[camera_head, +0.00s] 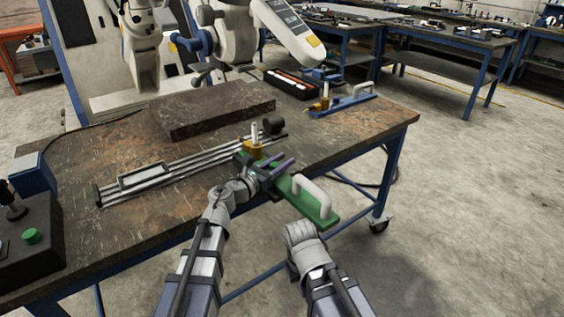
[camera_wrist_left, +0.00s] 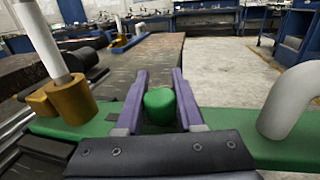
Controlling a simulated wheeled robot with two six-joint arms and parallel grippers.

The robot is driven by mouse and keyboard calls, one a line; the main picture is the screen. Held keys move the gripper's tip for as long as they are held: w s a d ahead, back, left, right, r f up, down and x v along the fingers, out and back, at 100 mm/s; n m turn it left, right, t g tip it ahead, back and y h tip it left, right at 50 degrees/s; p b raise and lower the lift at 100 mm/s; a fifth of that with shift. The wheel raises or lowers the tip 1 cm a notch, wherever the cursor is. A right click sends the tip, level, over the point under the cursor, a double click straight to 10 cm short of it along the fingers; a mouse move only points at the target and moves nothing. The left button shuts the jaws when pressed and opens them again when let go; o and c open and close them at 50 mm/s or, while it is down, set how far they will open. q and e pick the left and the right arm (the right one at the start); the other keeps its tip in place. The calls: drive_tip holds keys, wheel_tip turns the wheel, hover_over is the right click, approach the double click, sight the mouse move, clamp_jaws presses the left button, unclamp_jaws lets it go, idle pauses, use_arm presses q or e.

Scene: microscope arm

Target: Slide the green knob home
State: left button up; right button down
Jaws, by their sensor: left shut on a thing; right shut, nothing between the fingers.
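The green knob (camera_wrist_left: 160,105) stands upright between the purple fingers of my left gripper (camera_wrist_left: 160,98), which is shut on it. In the head view my left gripper (camera_head: 275,172) is over the green plate (camera_head: 326,210), which reaches past the table's front edge. A pale curved handle (camera_head: 312,192) stands on the plate's outer end. A brass block with a white post (camera_head: 255,146) is at its inner end, beside the metal rails (camera_head: 180,170). My right gripper (camera_head: 300,232) is shut and empty, low beside the plate's outer end; its fingers are hard to make out.
A dark stone slab (camera_head: 212,108) lies behind the rails. A blue plate with a brass block and pale handle (camera_head: 362,91) lies at the table's far right. A box with a green button (camera_head: 30,236) is at the left.

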use_arm(q)
clamp_jaws()
idle(0.8)
